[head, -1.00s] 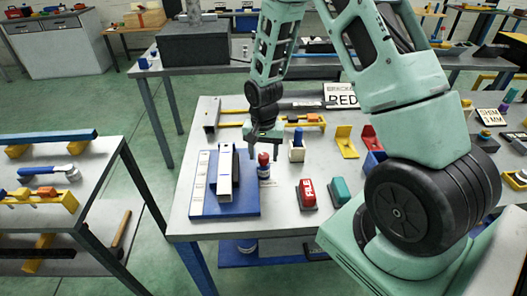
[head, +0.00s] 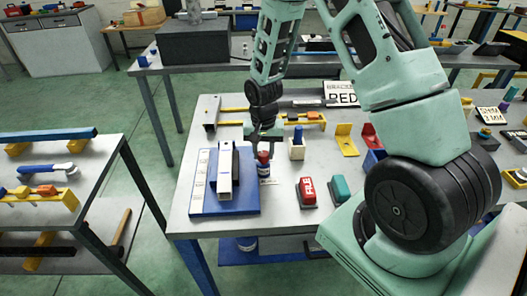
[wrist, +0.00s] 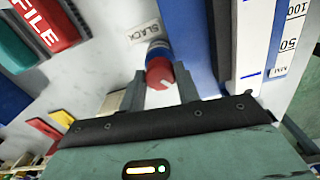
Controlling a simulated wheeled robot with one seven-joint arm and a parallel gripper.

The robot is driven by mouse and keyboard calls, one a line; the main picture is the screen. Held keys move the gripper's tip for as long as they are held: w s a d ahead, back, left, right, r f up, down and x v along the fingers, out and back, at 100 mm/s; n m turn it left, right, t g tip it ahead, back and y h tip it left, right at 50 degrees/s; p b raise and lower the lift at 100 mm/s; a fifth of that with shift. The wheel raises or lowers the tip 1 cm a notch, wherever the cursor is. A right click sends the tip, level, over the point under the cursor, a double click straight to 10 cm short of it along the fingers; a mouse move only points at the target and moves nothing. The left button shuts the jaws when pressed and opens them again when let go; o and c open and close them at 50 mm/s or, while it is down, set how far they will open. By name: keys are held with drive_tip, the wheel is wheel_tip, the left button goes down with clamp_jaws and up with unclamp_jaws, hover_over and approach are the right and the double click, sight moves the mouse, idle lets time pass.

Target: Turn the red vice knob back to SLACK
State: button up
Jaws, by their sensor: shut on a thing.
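The red vice knob (wrist: 159,72) has a blue collar beneath it and a pale mark on its top face. In the wrist view it sits between my gripper's two fingers (wrist: 161,88), which are shut on it. The SLACK label (wrist: 144,30) lies flat beside the knob's base. In the head view the knob (head: 263,157) stands at the right edge of the blue vice base, and my gripper (head: 263,147) is over it, partly hiding it.
A red FILE block (head: 307,190) and a teal block (head: 341,188) lie to the right. A white holder with a blue peg (head: 297,146) stands close behind the knob on the right. Yellow and red brackets (head: 346,141) lie farther right. The front of the table is clear.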

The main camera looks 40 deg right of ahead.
drive_tip(key=n, duration=1.1)
drive_tip(key=shift+n, duration=0.3)
drive_tip(key=n+p, duration=0.1)
drive_tip(key=n, duration=0.2)
drive_tip(key=shift+r+n, duration=0.1)
drive_tip(key=shift+n, duration=0.2)
drive_tip(key=n+p, duration=0.1)
drive_tip(key=n, duration=0.2)
drive_tip(key=shift+n, duration=0.3)
drive_tip(key=n+p, duration=0.1)
drive_tip(key=n, duration=0.2)
drive_tip(key=shift+n+p, duration=0.3)
drive_tip(key=n+p, duration=0.2)
drive_tip(key=n, duration=0.4)
drive_tip(key=shift+p, duration=0.3)
drive_tip(key=o, duration=1)
